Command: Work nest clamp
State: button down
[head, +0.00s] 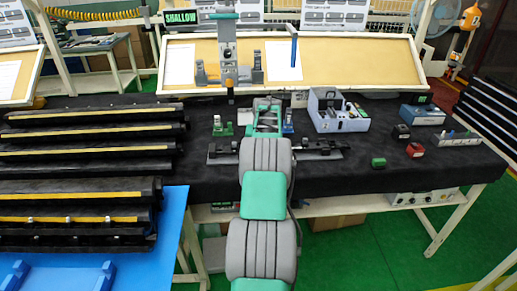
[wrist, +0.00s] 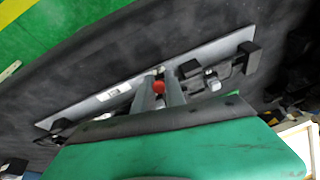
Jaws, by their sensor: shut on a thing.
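The work nest is a long grey plate with black blocks near its ends. Its left part (head: 222,153) and right part (head: 322,150) show on the bench on both sides of my arm in the head view. In the wrist view the plate (wrist: 95,104) runs diagonally, with a black and metal clamp mechanism (wrist: 212,78) right of my fingers. My gripper (wrist: 160,90) is shut at a small red clamp knob (wrist: 158,87), which shows between the fingertips. How deep the grip is cannot be told. My arm hides the gripper and knob in the head view.
A grey case (head: 338,118) stands behind the nest's right part. Green (head: 378,162), red (head: 415,150) and black (head: 401,132) small blocks lie to the right. Long black trim strips (head: 85,150) fill racks at left. A tall press-like stand (head: 229,60) rises behind.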

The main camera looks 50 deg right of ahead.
jog(key=shift+r, duration=0.1)
jog(key=c, duration=1.4)
grip_release()
jog(key=b+v, duration=0.2)
jog(key=v, duration=0.5)
jog(key=shift+a+r, duration=0.1)
jog(key=shift+r, duration=0.2)
jog(key=shift+s, duration=0.1)
